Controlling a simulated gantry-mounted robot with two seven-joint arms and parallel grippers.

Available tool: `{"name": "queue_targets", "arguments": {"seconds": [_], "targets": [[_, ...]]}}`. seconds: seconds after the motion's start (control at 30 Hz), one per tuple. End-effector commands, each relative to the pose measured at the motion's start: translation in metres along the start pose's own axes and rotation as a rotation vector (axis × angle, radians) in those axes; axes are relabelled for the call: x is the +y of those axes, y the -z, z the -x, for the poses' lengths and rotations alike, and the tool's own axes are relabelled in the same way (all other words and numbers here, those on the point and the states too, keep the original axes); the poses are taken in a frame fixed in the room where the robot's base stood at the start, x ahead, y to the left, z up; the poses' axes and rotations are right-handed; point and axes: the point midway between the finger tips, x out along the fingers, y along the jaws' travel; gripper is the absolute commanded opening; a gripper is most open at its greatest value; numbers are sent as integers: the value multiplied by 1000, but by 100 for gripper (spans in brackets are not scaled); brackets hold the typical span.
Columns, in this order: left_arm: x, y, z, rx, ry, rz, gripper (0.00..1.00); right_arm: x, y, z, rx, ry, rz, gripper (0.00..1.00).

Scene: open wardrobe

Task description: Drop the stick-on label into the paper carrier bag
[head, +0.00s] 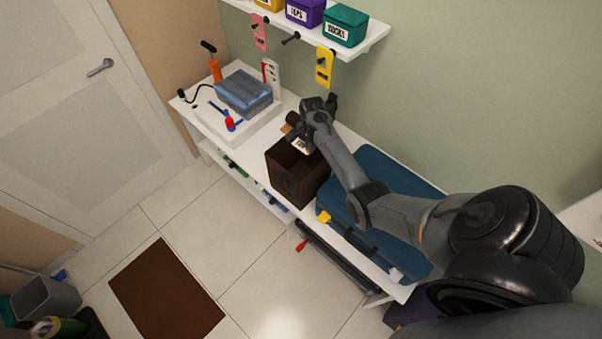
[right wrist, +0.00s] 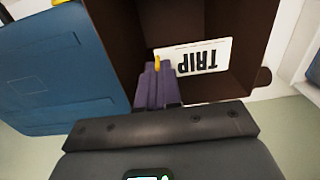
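The stick-on label (right wrist: 193,60) is a white card with black letters that read TRIP upside down in the right wrist view. It also shows as a small white patch under my right gripper in the head view (head: 302,146). My right gripper (right wrist: 164,72) has its fingers close together, with a small yellow piece at their tips, and looks shut on the label. The paper carrier bag (head: 284,176) is dark brown and stands open-topped on the white bench. The gripper and label are over its opening; their exact height is unclear. My left gripper is out of view.
A blue suitcase (head: 411,185) lies right of the bag, partly behind my right arm. A blue-grey container (head: 244,92) stands at the bench's far left. A shelf (head: 362,46) with coloured bins is above. The tiled floor in front is mostly free.

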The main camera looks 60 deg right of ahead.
Motion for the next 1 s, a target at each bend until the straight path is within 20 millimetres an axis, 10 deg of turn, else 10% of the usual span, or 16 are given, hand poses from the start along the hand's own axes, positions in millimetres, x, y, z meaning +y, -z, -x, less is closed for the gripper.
{"name": "queue_targets", "arguments": {"seconds": [0.23, 0.67, 1.0], "targets": [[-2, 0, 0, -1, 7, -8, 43, 0, 0, 0, 0, 0, 0, 34], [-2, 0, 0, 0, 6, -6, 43, 0, 0, 8, 1, 1, 0, 34], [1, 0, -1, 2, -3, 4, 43, -1, 0, 61, 2, 3, 1, 34]]}}
